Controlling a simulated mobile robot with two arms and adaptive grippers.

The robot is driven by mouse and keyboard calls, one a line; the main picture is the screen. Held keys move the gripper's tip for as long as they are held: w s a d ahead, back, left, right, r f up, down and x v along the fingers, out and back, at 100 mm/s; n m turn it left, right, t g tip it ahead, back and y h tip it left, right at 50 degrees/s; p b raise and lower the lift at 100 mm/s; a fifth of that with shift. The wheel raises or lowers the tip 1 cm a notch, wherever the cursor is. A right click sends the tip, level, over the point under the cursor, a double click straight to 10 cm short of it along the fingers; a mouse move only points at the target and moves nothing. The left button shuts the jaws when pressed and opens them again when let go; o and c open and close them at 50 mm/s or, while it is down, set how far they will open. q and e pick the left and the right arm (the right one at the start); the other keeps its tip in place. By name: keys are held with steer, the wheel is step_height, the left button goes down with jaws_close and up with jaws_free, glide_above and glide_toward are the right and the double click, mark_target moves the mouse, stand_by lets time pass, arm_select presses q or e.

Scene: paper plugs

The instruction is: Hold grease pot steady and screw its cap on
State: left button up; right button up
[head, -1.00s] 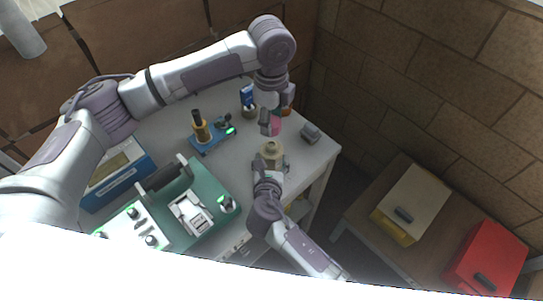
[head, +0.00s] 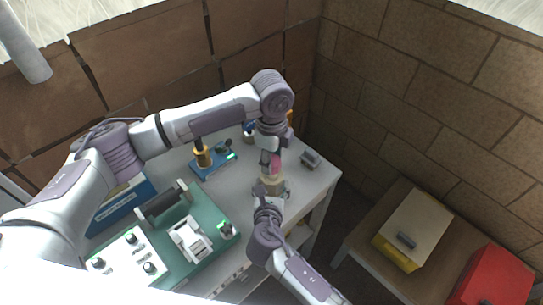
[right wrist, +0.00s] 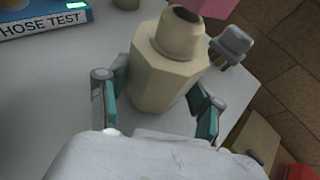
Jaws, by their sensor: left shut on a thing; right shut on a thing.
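The grease pot (head: 272,186) is beige, many-sided and upright on the table. It fills the middle of the right wrist view (right wrist: 160,75), with a narrower round neck and a dark opening partly in sight. My right gripper (right wrist: 157,103) is shut on the pot, a finger on each side; it also shows in the head view (head: 270,194). The pink cap (head: 275,164) is in my left gripper (head: 271,157), which is shut on it from above. In the right wrist view the cap (right wrist: 214,6) is over the neck, slightly to the right. I cannot tell whether they touch.
A grey plug-like block (right wrist: 232,44) stands close right of the pot. A blue hose test stand (head: 212,160) is to the left. A green board with switches (head: 190,232) lies nearer me. The table's right edge is close.

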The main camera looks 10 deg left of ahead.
mark_target(272, 180)
arm_select(q)
steer(key=shift+f, duration=0.1)
steer(key=shift+f, duration=0.8)
steer(key=shift+f, duration=0.55)
steer(key=m, duration=0.6)
steer(key=shift+m, duration=0.4)
steer(key=m, duration=0.9)
steer(key=shift+m, duration=0.4)
steer(key=m, duration=0.6)
